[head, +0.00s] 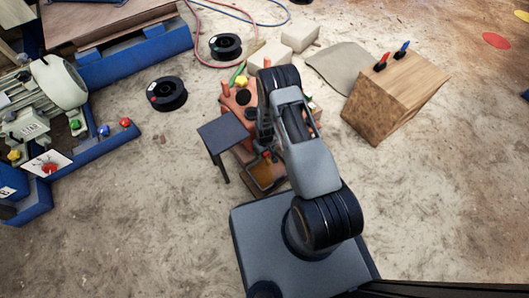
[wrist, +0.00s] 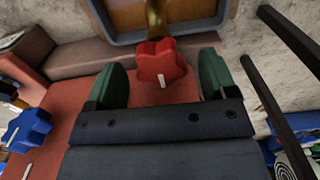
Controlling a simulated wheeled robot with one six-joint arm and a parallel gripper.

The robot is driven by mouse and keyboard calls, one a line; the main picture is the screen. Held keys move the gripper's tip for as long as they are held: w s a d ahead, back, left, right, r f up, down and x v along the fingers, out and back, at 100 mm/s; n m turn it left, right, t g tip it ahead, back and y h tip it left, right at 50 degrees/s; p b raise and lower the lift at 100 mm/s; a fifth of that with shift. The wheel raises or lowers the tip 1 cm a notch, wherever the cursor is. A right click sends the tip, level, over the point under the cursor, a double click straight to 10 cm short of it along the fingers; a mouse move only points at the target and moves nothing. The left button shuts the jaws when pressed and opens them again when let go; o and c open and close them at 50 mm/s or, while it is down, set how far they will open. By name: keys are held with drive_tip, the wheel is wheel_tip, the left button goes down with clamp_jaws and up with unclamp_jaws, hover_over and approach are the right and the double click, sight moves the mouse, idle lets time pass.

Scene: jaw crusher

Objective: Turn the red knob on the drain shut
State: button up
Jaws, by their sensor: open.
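In the wrist view the red knob (wrist: 160,62), star-shaped with a white mark, sits on a brass stem just below a dark-framed tray. My gripper (wrist: 162,80) is open, with one green finger on each side of the knob. There is a visible gap between the knob and each finger. In the head view my gripper is hidden behind my arm, over the orange-red machine (head: 243,97) that carries the drain. The red knob cannot be made out clearly there. A brown tray (head: 265,170) shows at the machine's near side.
A blue knob (wrist: 28,128) stands left of my gripper in the wrist view. A dark small table (head: 225,135) stands close by the machine. A wooden block (head: 395,95) with red and blue handles stands at right. Black spools (head: 167,94) lie at left. The floor at lower left is clear.

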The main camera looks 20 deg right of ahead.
drive_tip(key=shift+f, duration=0.2)
drive_tip(key=shift+c, duration=0.3)
drive_tip(key=c, duration=0.9)
drive_tip(key=shift+o, duration=0.2)
